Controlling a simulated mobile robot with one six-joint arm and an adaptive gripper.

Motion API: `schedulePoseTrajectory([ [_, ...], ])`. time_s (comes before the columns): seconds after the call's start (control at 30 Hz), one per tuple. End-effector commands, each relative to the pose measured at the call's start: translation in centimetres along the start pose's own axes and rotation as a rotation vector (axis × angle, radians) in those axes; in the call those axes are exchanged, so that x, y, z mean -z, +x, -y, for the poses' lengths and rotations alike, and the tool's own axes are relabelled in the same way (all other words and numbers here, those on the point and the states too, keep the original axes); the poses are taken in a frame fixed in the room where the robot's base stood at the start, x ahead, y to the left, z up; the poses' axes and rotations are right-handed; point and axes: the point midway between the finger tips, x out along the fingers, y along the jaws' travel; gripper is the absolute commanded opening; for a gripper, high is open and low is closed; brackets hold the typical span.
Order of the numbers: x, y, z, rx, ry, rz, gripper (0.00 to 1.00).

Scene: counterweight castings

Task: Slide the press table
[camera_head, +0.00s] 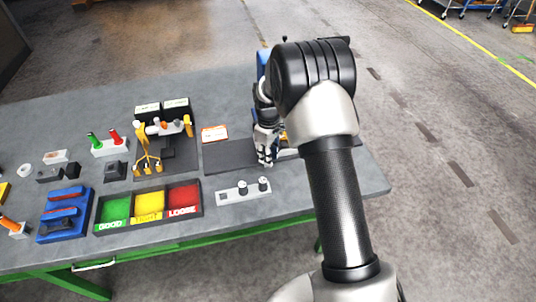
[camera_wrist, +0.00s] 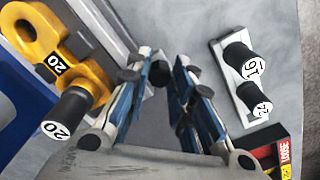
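My gripper (camera_head: 265,160) points down over the dark mat (camera_head: 228,155) at the right part of the bench. In the wrist view, its two blue-and-black fingers (camera_wrist: 168,68) converge with their tips close together. I cannot tell whether they are closed or hold anything. A blue body (camera_head: 263,60), perhaps the press, shows behind my arm; blue also fills the left edge in the wrist view (camera_wrist: 15,100). A yellow casting (camera_wrist: 45,35) marked 20 lies beside it, with a black pin (camera_wrist: 72,108) marked 20. The press table cannot be clearly made out; my arm hides much of that area.
A pale block (camera_head: 228,193) with two black plugs stands in front of the gripper, also at right in the wrist view (camera_wrist: 222,58). Green, yellow and red bins (camera_head: 97,220) sit front left. Yellow castings hang on a stand (camera_head: 150,145). The bench's right front corner (camera_head: 370,185) is bare.

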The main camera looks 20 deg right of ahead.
Motion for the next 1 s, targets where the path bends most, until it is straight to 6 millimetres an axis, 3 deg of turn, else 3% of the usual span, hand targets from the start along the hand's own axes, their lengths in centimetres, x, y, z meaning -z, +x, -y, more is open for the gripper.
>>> schedulePoseTrajectory([
  [0.2,0.0,0.0,0.0,0.000,0.000,0.000,0.39],
  [0.57,0.1,-0.3,0.0,-0.001,0.000,-0.001,0.39],
  [0.77,0.1,-3.2,-0.1,-0.004,0.000,-0.004,0.39],
  [1.0,0.1,-8.4,-0.1,-0.003,0.000,-0.003,0.39],
])
